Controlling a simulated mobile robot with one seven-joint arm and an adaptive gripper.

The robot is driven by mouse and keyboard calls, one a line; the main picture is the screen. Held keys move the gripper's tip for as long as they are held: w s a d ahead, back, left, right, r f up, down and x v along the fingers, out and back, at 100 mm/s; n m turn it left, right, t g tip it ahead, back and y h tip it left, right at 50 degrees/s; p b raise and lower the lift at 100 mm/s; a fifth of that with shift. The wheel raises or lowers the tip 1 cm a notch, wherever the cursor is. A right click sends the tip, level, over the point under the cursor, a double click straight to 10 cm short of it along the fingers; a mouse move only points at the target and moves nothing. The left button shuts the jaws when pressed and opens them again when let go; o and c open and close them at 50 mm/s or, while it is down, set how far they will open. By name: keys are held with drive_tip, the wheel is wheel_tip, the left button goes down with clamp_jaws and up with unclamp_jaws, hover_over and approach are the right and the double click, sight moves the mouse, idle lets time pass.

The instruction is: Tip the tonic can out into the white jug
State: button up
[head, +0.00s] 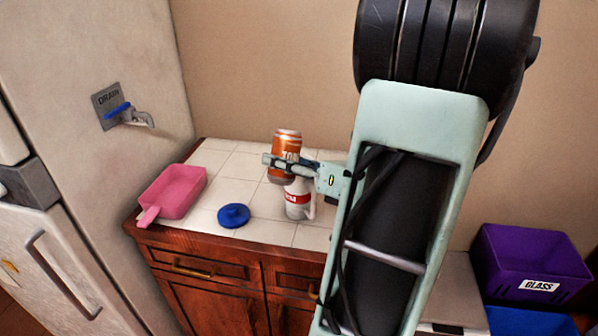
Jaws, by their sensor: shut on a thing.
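The tonic can (287,136) is orange with pale lettering and a silver top. My gripper (277,160) is shut around the can and holds it close to upright. The white jug (298,198) has a red label band and stands on the white tiled counter. The can is above the jug in the picture and covers its upper part, so the jug's mouth is hidden. I cannot tell whether the can touches the jug.
A pink square pan (178,190) and a blue lid (233,215) lie on the tiled counter (235,165) to the left. A drain tap (128,115) is on the pale panel at left. A purple bin marked GLASS (530,262) is at right. My arm hides the counter's right side.

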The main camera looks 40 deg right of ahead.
sight(292, 182)
drive_tip(key=shift+s+a+f+n+b, duration=0.15)
drive_tip(key=shift+f+n+b, duration=0.25)
drive_tip(key=shift+f+b, duration=0.5)
drive_tip(key=shift+a+f+n+b, duration=0.2)
drive_tip(key=shift+f+n+b, duration=0.25)
drive_tip(key=shift+b, duration=0.7)
drive_tip(key=n+b, duration=0.1)
drive_tip(key=b, duration=0.2)
drive_tip(key=shift+s+a+f+n+t, duration=0.2)
drive_tip(key=shift+a+f+n+t, duration=0.05)
drive_tip(key=shift+a+n+t, duration=0.15)
drive_tip(key=shift+n+t, duration=0.3)
drive_tip(key=shift+n, duration=0.55)
drive_tip(key=f+b, duration=0.2)
drive_tip(key=b, duration=0.2)
drive_tip(key=f+b, duration=0.3)
drive_tip(key=b, duration=0.1)
drive_tip(key=shift+s+a+f, duration=0.15)
drive_tip(key=shift+a+f, duration=0.05)
drive_tip(key=shift+f, duration=0.15)
